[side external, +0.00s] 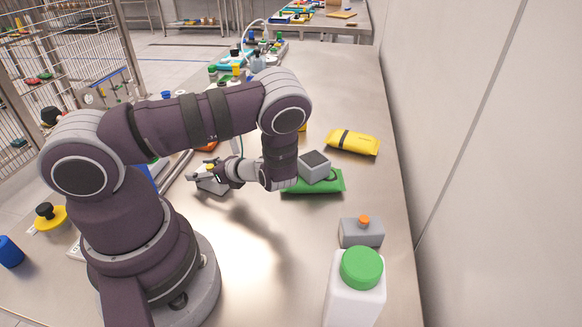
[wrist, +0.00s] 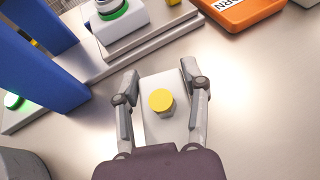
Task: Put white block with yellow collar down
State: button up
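The white block with yellow collar (wrist: 153,128) is between the two fingers of my gripper (wrist: 158,72) in the wrist view, its round yellow top facing the camera. The fingers lie along its left and right sides and look closed on it. In the side external view my gripper (side external: 204,180) is at the left of my wrist, low over the steel table, and the pale block (side external: 213,186) shows at the fingers. I cannot tell whether its underside touches the table.
A blue frame (wrist: 35,55) and a pale plate with a green-ringed button (wrist: 118,12) are close by in the wrist view. An orange case (wrist: 245,12) is at upper right.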

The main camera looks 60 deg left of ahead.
aim_at(205, 166)
jog(key=c, duration=0.6)
jog(key=r, duration=0.9)
jog(key=shift+w+a+r, duration=0.2)
jog(key=shift+w+a, duration=0.15)
jog(key=shift+w, duration=0.05)
jog(key=w+a+f+m+t, duration=0.1)
jog(key=w+a+m+t, duration=0.8)
jog(key=w+t, duration=0.3)
jog(key=shift+m, duration=0.5)
jog(key=f, duration=0.2)
jog(key=w+f, duration=0.1)
jog(key=f, duration=0.2)
jog(key=w+f, duration=0.1)
jog(key=f, duration=0.2)
jog(key=shift+a, duration=0.25)
